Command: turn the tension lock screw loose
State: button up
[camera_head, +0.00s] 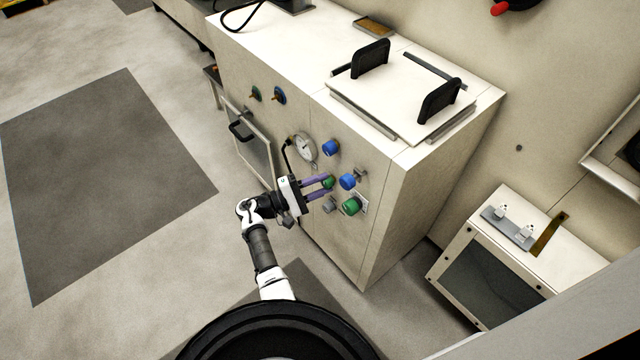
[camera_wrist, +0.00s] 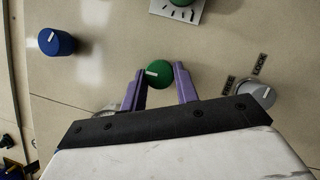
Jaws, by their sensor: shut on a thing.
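My gripper (camera_head: 325,183) has its purple fingers on either side of a round green knob (camera_wrist: 158,73) on the front of the cream cabinet. The fingers are shut on this green knob, which has a white pointer line. A grey knob (camera_wrist: 262,94), also with a white line, stands to the right in the wrist view, apart from the fingers. Small dark labels lie beside it, and one seems to read LOCK. In the head view the grey knob (camera_head: 329,205) sits just below my fingers.
Close by are a blue knob (camera_head: 347,181), another green knob (camera_head: 351,206) on a marked white plate, and a higher blue knob (camera_head: 330,147). A round gauge (camera_head: 305,147) and a door handle (camera_head: 241,131) are to the left. Open floor lies left of the cabinet.

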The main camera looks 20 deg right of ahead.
dwell(0.3)
jog(key=o, duration=1)
jog(key=shift+a, duration=0.1)
jog(key=shift+w+a+f+b, duration=0.1)
jog(key=shift+a+f+b, duration=0.45)
jog(key=shift+a, duration=1.7)
jog(key=shift+s+a+f+b, duration=0.15)
jog(key=shift+a+b, duration=0.65)
jog(key=shift+a, duration=1.4)
jog(key=shift+w+a+f+b, duration=0.15)
jog(key=shift+a+f+b, duration=0.45)
jog(key=shift+a, duration=1.65)
jog(key=shift+r, duration=0.15)
